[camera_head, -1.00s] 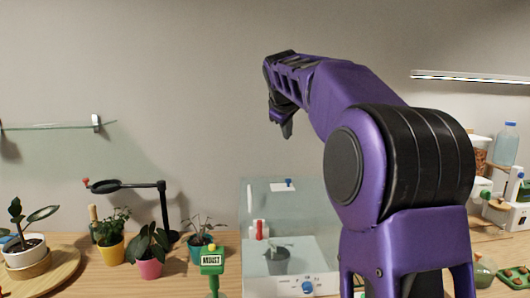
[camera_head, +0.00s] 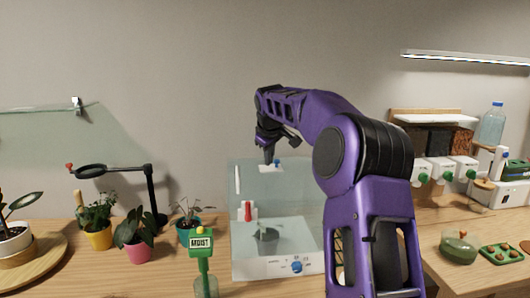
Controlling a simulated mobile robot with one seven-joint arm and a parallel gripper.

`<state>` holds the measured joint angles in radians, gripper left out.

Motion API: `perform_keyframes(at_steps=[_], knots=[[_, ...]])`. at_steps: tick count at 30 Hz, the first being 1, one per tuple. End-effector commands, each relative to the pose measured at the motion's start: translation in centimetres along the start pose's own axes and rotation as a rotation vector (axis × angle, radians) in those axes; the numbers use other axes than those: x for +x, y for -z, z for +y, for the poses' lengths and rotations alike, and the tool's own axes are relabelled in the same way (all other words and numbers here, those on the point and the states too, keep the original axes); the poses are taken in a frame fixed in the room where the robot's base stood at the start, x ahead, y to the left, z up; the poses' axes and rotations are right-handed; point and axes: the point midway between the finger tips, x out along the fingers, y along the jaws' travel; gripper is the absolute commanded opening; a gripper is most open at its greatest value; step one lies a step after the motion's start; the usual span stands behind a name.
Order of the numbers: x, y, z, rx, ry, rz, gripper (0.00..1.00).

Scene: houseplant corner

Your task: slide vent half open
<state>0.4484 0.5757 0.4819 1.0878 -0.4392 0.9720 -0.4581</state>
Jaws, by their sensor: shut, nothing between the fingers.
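The clear glass propagator box (camera_head: 245,190) stands on the wooden table, with a white base and a blue dial (camera_head: 297,267) on its front. A small white vent plate (camera_head: 271,168) with a blue knob (camera_head: 278,162) is at the top of the box. My gripper (camera_head: 268,158) points down right beside the knob, on its left in the picture, shut and empty. I cannot tell whether the fingertips touch the knob or plate. The vent opening is too small and partly hidden to judge how far it is open.
A potted plant (camera_head: 266,236) and a red-marked gauge (camera_head: 248,211) show at the box. A green moisture meter (camera_head: 202,243) stands in front left. Pink (camera_head: 137,249) and yellow (camera_head: 99,236) pots and a magnifier stand (camera_head: 152,196) are further left. White dispensers (camera_head: 440,170) stand right.

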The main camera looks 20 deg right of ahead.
Motion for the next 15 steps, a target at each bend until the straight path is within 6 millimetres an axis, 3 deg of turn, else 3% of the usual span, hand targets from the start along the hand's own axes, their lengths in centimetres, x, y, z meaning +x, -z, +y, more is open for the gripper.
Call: perform_keyframes(at_steps=[6,15], knots=[[1.0,-0.1,1.4,-0.001,0.002,0.000,0.00],[1.1,-0.1,1.5,-0.001,0.002,0.000,0.00]])
